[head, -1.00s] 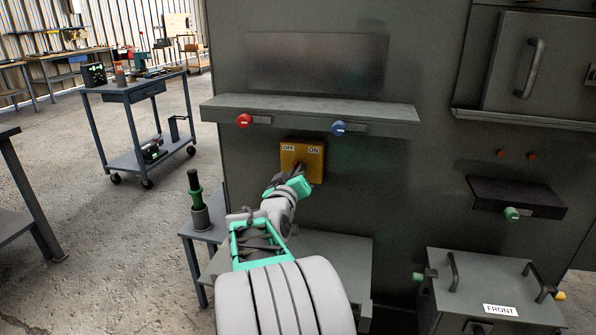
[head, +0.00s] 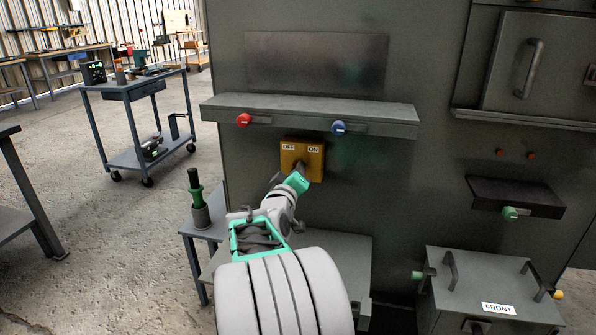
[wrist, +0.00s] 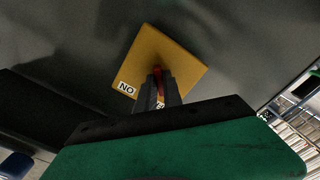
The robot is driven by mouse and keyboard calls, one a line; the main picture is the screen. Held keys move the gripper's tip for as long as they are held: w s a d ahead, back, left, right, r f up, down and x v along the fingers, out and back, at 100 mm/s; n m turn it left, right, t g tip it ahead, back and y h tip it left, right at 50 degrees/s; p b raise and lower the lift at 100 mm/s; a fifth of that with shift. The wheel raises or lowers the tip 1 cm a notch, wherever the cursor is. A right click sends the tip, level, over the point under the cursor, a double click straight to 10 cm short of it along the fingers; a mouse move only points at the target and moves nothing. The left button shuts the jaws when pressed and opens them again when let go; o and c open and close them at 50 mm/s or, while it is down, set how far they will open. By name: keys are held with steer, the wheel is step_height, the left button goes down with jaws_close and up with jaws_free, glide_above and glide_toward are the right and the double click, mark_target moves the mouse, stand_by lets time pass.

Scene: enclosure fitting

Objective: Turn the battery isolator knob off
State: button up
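The isolator's yellow plate (head: 289,159) is on the dark grey panel below a shelf, with an OFF label at its upper left and an ON label at its upper right. In the wrist view the plate (wrist: 180,60) appears turned over, with the ON label at its lower left. The red knob (wrist: 157,72) shows as a small strip between my fingers; its pointing direction is hard to tell. My gripper (head: 300,168) reaches the plate from below. In the wrist view the dark fingers of my gripper (wrist: 159,88) stand close on either side of the knob and appear shut on it.
A shelf (head: 310,107) juts out above the plate, with a red knob (head: 243,120) and a blue knob (head: 338,128) on its front. A grey box marked FRONT (head: 480,280) stands at lower right. A green-handled tool (head: 195,190) stands in a holder at left.

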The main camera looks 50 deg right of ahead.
steer(key=o, duration=0.4)
steer(key=shift+o, duration=0.2)
steer(key=v, duration=0.7)
steer(key=shift+s+a, duration=0.2)
steer(key=shift+a, duration=0.15)
